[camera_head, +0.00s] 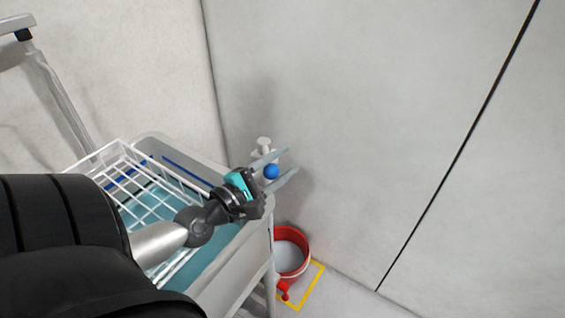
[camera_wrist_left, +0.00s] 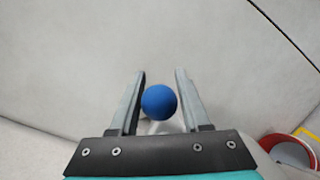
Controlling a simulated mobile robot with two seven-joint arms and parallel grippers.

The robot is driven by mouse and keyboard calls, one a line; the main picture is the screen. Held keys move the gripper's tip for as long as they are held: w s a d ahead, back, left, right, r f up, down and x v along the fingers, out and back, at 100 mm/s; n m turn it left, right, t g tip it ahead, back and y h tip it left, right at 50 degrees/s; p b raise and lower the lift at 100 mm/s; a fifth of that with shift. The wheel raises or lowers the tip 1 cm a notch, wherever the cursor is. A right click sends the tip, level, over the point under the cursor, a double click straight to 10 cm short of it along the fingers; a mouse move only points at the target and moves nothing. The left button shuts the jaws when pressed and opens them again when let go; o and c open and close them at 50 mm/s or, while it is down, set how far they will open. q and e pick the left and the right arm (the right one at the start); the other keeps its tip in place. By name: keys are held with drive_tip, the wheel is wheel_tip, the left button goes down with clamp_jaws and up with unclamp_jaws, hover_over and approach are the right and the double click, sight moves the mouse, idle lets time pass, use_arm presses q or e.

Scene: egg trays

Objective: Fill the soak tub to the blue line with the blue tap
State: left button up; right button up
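The blue tap knob (camera_head: 271,172) is a round blue ball on a white fitting (camera_head: 264,150) at the tub's far right corner. My left gripper (camera_head: 291,161) is open, with a finger on each side of the knob. In the left wrist view the knob (camera_wrist_left: 159,102) sits between the two fingers with gaps on both sides. The soak tub (camera_head: 240,250) is pale grey and holds teal water (camera_head: 212,258). The blue line (camera_head: 186,169) shows on its inner far wall, above the water. My arm hides part of the tub. My right gripper is not in view.
A white wire basket (camera_head: 122,149) sits in the tub's left part. A red bucket (camera_head: 305,262) with pale contents stands on the floor inside a yellow outline (camera_head: 316,283), right of the tub. Plain walls close in behind; a grey rail (camera_head: 62,98) rises at left.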

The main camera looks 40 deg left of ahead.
use_arm(q)
drive_tip(key=o, duration=0.4)
drive_tip(key=shift+c, duration=0.2)
drive_tip(key=s, duration=0.7)
drive_tip(key=s+b, duration=0.1)
drive_tip(key=s, duration=0.2)
drive_tip(key=shift+s+a, duration=0.2)
drive_tip(key=shift+a, duration=0.15)
drive_tip(key=shift+s+a+p, duration=0.15)
drive_tip(key=shift+s+p, duration=2.25)
drive_tip(key=shift+p, duration=0.4)
